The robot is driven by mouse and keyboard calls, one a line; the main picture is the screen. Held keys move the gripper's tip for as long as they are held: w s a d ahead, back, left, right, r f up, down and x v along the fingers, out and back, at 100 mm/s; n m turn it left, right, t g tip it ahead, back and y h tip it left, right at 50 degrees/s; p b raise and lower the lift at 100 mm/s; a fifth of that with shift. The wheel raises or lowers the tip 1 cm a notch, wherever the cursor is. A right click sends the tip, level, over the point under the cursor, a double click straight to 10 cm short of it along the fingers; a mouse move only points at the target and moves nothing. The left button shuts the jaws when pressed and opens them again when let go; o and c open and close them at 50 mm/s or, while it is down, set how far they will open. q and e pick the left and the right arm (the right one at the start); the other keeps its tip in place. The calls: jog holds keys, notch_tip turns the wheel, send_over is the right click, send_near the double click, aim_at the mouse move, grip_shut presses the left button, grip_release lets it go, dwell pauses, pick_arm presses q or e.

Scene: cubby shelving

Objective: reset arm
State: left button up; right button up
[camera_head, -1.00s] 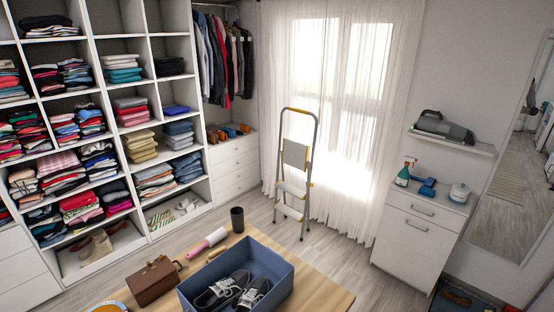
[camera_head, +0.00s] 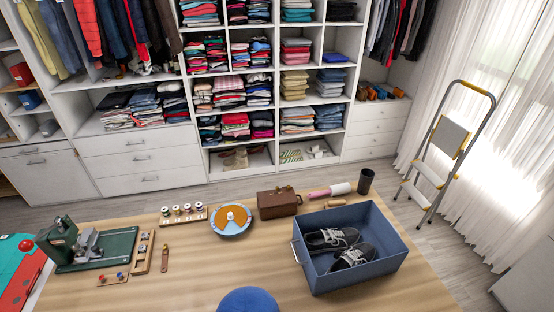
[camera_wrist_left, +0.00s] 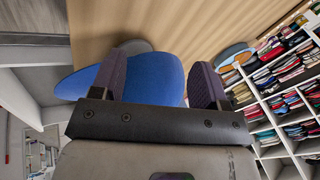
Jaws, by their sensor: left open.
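My left gripper (camera_wrist_left: 161,68) shows in the left wrist view, its two dark padded fingers spread apart. It is open, with nothing visibly gripped. A smooth blue rounded object (camera_wrist_left: 150,75) shows beyond and between the fingers; I cannot tell how far off it is. The wooden table top (camera_wrist_left: 180,20) lies behind it in that view. Neither of my grippers shows in the head view, and my right gripper is in no view.
On the table (camera_head: 190,285), a blue bin (camera_head: 345,283) holds dark sneakers (camera_head: 350,257). A brown case (camera_head: 278,202), a round blue-and-orange item (camera_head: 231,220) and a green machine (camera_head: 100,248) stand there too. A stepladder (camera_head: 445,150) stands right; shelving (camera_head: 205,165) lines the back.

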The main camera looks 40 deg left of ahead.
pick_arm(q)
jog(key=d+f+n+h, duration=0.1)
jog(key=d+n+h, duration=0.25)
jog(key=d, duration=0.75)
notch_tip(320, 180, down, 11)
jog(key=b, duration=1.1)
notch_tip(320, 180, up, 26)
jog(key=p, duration=2.6)
jog(key=shift+s+p, duration=0.3)
jog(key=shift+s, duration=0.1)
jog(key=shift+a, duration=0.1)
jog(key=shift+c, duration=0.2)
